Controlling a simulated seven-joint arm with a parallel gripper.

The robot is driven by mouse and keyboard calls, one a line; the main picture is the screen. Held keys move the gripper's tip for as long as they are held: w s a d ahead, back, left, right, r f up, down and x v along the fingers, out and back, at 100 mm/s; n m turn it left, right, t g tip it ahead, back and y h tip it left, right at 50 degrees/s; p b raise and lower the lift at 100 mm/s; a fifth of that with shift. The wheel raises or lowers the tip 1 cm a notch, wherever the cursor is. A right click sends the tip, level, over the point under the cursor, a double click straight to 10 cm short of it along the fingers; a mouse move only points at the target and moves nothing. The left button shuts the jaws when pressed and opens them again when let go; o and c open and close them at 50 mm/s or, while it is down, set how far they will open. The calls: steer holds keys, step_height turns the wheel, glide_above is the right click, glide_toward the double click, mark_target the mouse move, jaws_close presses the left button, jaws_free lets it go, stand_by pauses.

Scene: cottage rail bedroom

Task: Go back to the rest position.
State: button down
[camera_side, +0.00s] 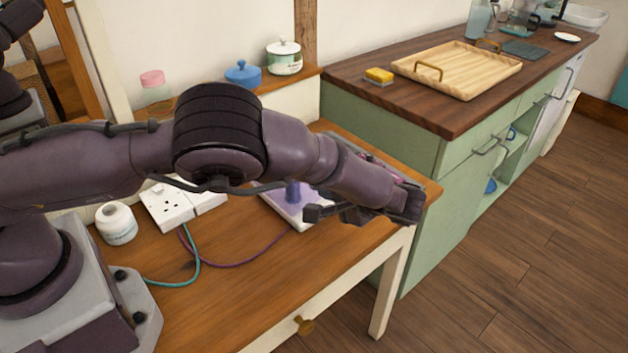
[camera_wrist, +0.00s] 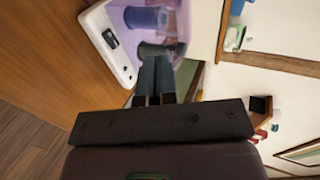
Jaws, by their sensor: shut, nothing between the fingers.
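My gripper (camera_side: 314,213) is at the end of my outstretched arm, low over the right part of the wooden desk (camera_side: 240,300). In the wrist view its two dark fingers (camera_wrist: 159,52) lie side by side, shut with nothing between them. Just beyond them is a pale lilac-white device (camera_wrist: 112,68) with a purple cylinder (camera_wrist: 147,17) on it. In the side view my arm partly hides this device (camera_side: 270,201). Whether the fingertips touch it I cannot tell.
A white socket block (camera_side: 165,205) with teal and purple cords and a white jar (camera_side: 115,222) stand on the desk. A blue pot (camera_side: 243,75) is on the shelf behind. A green cabinet (camera_side: 385,140) to the right carries a wooden tray (camera_side: 460,70) and yellow sponge (camera_side: 379,76).

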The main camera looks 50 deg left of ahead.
steer(key=v, duration=0.4)
steer(key=s+a+r+t+h, duration=0.2)
steer(key=s+a+r+h, duration=0.2)
steer(key=s+r, duration=0.3)
steer(key=s+a+r+t+h, duration=0.1)
steer(key=s+a+r+h, duration=0.3)
steer(key=s+r, duration=0.4)
steer(key=s+a+r+t+h, duration=0.2)
steer(key=s+r+h, duration=0.3)
steer(key=s+r, duration=0.3)
steer(key=shift+s+a+t, duration=0.3)
steer(key=shift+s+a, duration=0.6)
steer(key=shift+s, duration=0.3)
